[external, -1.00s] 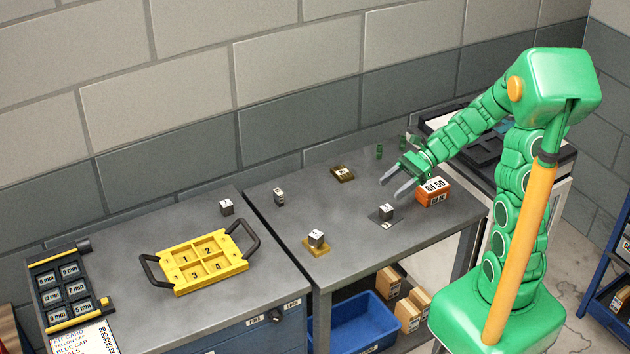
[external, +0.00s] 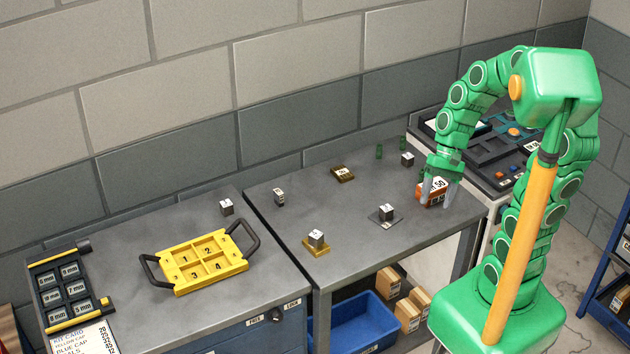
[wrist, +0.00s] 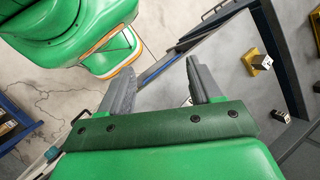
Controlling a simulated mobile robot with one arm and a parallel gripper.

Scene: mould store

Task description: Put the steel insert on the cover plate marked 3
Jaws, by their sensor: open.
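Several small grey blocks with white top labels look like steel inserts; their marks are too small to read. Others stand bare on the benches: at back right (external: 407,159), mid-bench (external: 279,197) and on the left bench (external: 226,207). I cannot tell which plate is marked 3.
A yellow tray (external: 164,262) with compartments numbered 1 to 4 and black handles lies on the left bench. A dark size rack (external: 34,278) is at far left.

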